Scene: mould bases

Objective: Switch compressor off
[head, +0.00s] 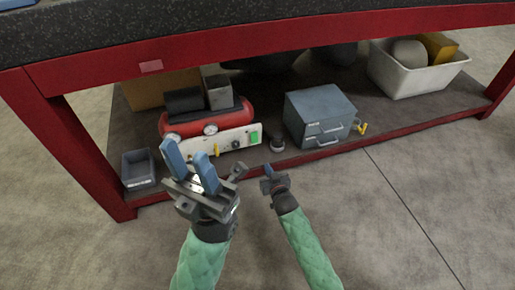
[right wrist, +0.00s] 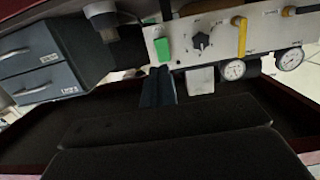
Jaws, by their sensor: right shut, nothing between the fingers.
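The compressor (head: 178,124) is red with a white front panel and stands on the lower shelf under the bench. Its panel has a green rectangular switch (head: 254,137), a black knob (head: 236,145) and a yellow lever (head: 216,150). The right wrist view shows the green switch (right wrist: 163,48), knob (right wrist: 201,41) and lever (right wrist: 240,36) close up. My right gripper (head: 268,170) is shut and empty, in front of the panel's right end. Its blue fingers (right wrist: 157,86) point towards the switch; I cannot tell whether they touch. My left gripper (head: 190,166) is open and empty before the compressor's left part.
A small grey bin (head: 138,168) is at left. A white crate (head: 418,79) is at far right. The red bench edge (head: 250,43) runs overhead.

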